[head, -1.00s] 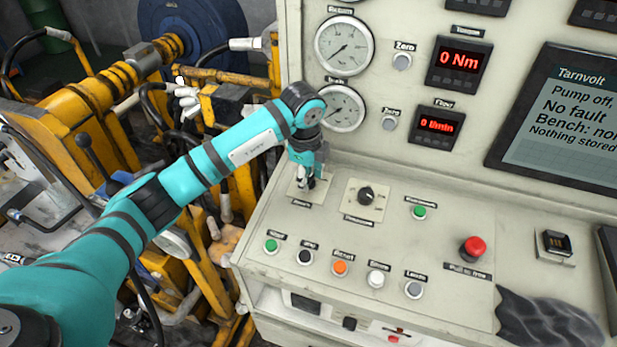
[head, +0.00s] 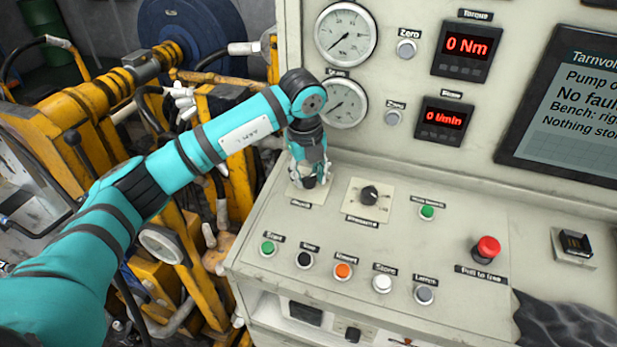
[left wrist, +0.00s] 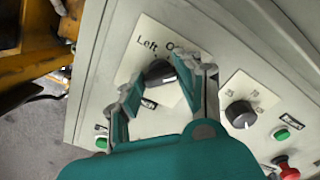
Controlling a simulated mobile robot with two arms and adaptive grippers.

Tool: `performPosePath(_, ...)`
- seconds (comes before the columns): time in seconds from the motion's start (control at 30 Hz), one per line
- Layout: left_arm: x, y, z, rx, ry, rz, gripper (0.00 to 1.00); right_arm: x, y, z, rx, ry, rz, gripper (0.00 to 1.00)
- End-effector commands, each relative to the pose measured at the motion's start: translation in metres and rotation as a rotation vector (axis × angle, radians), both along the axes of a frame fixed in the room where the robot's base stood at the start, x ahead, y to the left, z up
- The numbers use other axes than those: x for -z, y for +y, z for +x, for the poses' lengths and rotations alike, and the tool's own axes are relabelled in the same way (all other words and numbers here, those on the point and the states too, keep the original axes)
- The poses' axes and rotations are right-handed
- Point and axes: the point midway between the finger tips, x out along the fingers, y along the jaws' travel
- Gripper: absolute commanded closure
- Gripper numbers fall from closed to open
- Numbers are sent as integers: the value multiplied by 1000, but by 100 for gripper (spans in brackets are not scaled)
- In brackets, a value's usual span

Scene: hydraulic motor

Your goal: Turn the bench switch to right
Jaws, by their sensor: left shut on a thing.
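The bench switch is a black rotary knob on a cream plate (head: 296,196) at the left of the sloped panel. In the left wrist view the knob (left wrist: 158,72) shows between my fingers, with "Left" and part of another word printed above it. My left gripper (head: 310,180) reaches down onto the switch from above and is shut on the knob, a finger on each side. The fingers also show in the left wrist view (left wrist: 160,85) and hide part of the plate. The screen (head: 575,120) reads "Bench: rig", cut off by the picture edge. My right gripper is not in view.
A second black knob (head: 369,195) sits just right of the switch. Several push buttons, including an orange one (head: 343,271), line the panel front. A red button (head: 487,248) is farther right. Gauges (head: 346,34) rise close behind my left arm.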

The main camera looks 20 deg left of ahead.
Motion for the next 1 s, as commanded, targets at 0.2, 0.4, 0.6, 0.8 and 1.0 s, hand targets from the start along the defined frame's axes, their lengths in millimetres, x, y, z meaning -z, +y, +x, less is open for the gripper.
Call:
performPosePath(0.2, -2, 0, 1, 24, -3, 2, 97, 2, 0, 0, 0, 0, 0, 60)
performPosePath(0.4, -2, 0, 1, 25, -3, 2, 97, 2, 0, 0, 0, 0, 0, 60)
performPosePath(0.6, -2, 0, 1, 25, -3, 2, 55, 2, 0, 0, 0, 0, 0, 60)
performPosePath(0.8, -1, 0, 0, 24, -2, 3, 42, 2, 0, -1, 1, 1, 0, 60)
performPosePath(1.0, -3, 0, 0, 23, -2, 3, 42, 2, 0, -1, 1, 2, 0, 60)
